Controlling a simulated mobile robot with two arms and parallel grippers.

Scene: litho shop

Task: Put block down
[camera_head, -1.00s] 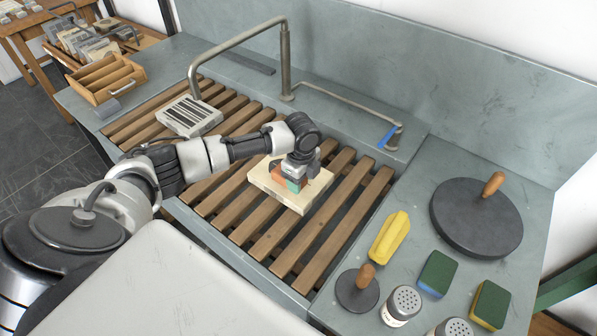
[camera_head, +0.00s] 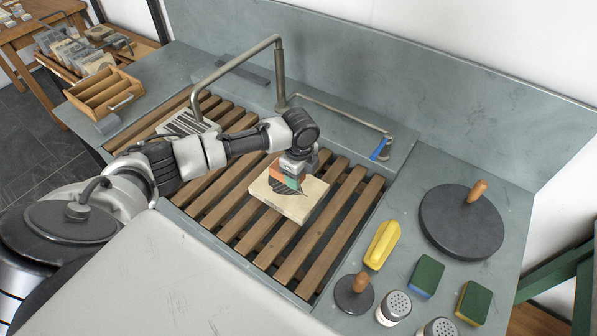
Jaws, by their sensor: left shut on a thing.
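A small block with orange and green faces (camera_head: 284,178) is in my left gripper (camera_head: 296,166), which is shut on it. The gripper points down over a cream slab (camera_head: 300,211) lying on the wooden slats. The block appears a little above the slab, though the exact gap is hard to judge. A dark leaf-like mark on the slab shows just below the block. The gripper and block hide the slab's far part. My right gripper is not in view.
The slatted rack (camera_head: 327,237) fills the sink. A striped slab (camera_head: 184,124) lies on its far left. A bent pipe (camera_head: 281,75) rises behind.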

